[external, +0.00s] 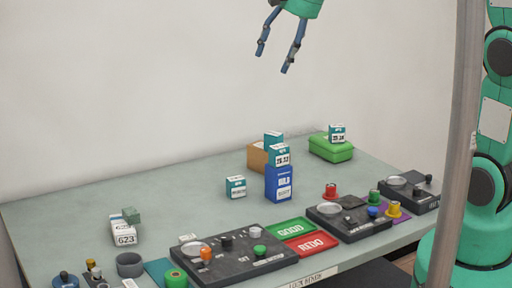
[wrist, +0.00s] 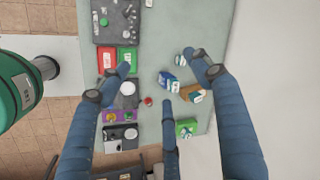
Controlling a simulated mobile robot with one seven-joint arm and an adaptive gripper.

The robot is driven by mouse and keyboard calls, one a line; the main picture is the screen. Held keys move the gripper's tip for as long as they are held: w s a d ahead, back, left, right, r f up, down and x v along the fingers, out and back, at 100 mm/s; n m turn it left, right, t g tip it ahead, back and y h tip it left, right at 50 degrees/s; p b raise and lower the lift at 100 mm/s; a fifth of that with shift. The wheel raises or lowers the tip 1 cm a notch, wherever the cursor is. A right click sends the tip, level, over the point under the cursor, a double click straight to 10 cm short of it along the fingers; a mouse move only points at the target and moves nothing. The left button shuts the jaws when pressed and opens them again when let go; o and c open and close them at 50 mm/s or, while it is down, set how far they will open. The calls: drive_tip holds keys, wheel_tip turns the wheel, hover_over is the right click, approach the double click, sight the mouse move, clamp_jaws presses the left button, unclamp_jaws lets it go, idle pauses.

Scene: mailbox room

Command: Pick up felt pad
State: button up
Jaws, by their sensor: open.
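My gripper (external: 274,61) is open and empty, high above the back of the table in the external view. Its blue fingers (wrist: 157,75) spread over the table in the wrist view. I cannot tell for sure which thing is the felt pad. Flat candidates in the external view are a dark square (external: 353,202) on the right black panel and a teal sheet (external: 157,270) at the front left, partly behind a green roll. My gripper touches none of these.
On the grey-green table (external: 90,205) stand a blue box (external: 280,184), a small teal-and-white box (external: 236,187), an orange-brown box (external: 257,158) and a green case (external: 331,149). Green and red trays (external: 311,243) lie between black panels (external: 232,262). The back left is clear.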

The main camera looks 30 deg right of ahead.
drive_tip(key=w+a+f+m+g+y, duration=0.15)
drive_tip(key=w+a+f+m, duration=0.35)
drive_tip(key=w+a+f, duration=0.75)
drive_tip(key=w+a+f+m+g+b, duration=0.1)
drive_tip(key=w+a+f, duration=0.3)
drive_tip(key=a+f, duration=0.4)
drive_tip(key=w+a+f+m, duration=0.3)
drive_tip(key=w+a+f, duration=0.1)
drive_tip(key=a+f, duration=0.4)
drive_tip(key=shift+f+m+g+b, duration=0.3)
drive_tip(key=shift+m+g+b, duration=0.05)
drive_tip(key=shift+m, duration=0.05)
drive_tip(key=shift+a+y, duration=0.1)
drive_tip(key=shift+y, duration=0.15)
drive_tip(key=b, duration=0.2)
hover_over(131, 211)
drive_tip(key=d, duration=0.3)
wheel_tip(131, 211, down, 8)
drive_tip(key=shift+w+a, duration=0.15)
drive_tip(key=shift+a, duration=0.05)
drive_tip(key=shift+b+x, duration=0.75)
drive_tip(key=shift+x, duration=1.8)
